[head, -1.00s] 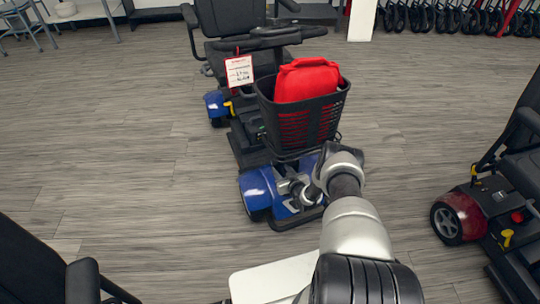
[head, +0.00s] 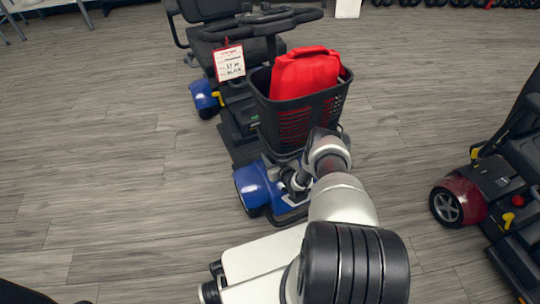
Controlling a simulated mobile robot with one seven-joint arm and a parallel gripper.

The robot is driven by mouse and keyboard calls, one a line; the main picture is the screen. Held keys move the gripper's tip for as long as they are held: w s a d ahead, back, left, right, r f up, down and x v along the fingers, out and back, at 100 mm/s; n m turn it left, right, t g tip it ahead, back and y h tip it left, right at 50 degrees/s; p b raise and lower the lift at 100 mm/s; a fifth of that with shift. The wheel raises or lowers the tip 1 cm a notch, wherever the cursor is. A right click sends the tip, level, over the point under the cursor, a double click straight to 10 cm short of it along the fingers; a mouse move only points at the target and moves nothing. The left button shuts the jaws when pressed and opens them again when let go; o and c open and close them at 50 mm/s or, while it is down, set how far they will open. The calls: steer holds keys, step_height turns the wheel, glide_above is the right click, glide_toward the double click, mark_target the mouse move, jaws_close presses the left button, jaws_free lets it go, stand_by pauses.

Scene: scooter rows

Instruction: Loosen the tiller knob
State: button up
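A blue mobility scooter (head: 256,187) stands in front of me in the head view. Its tiller handlebar (head: 262,24) is at the top, with a white price tag (head: 229,63) hanging on the left. A black basket (head: 281,119) on its front holds a red bag (head: 304,75). The tiller knob cannot be made out; the basket and my arm cover the lower tiller. My arm reaches forward to the scooter's front, below the basket.
A red scooter (head: 462,205) with a black seat stands at the right. A dark object (head: 22,292) shows at the lower left corner. The grey wood-look floor (head: 110,160) is open to the left, and a clear strip lies between the two scooters. A white post (head: 347,8) is at the back.

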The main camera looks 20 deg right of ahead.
steer(key=shift+c, duration=0.3)
jaws_close()
steer(key=shift+w+r+g, duration=0.15)
steer(key=shift+w+g, duration=0.05)
steer(key=shift+g, duration=0.5)
steer(key=shift+o, duration=0.3)
jaws_free()
steer(key=shift+s, duration=0.1)
steer(key=p+v, duration=0.6)
steer(key=v, duration=1.1)
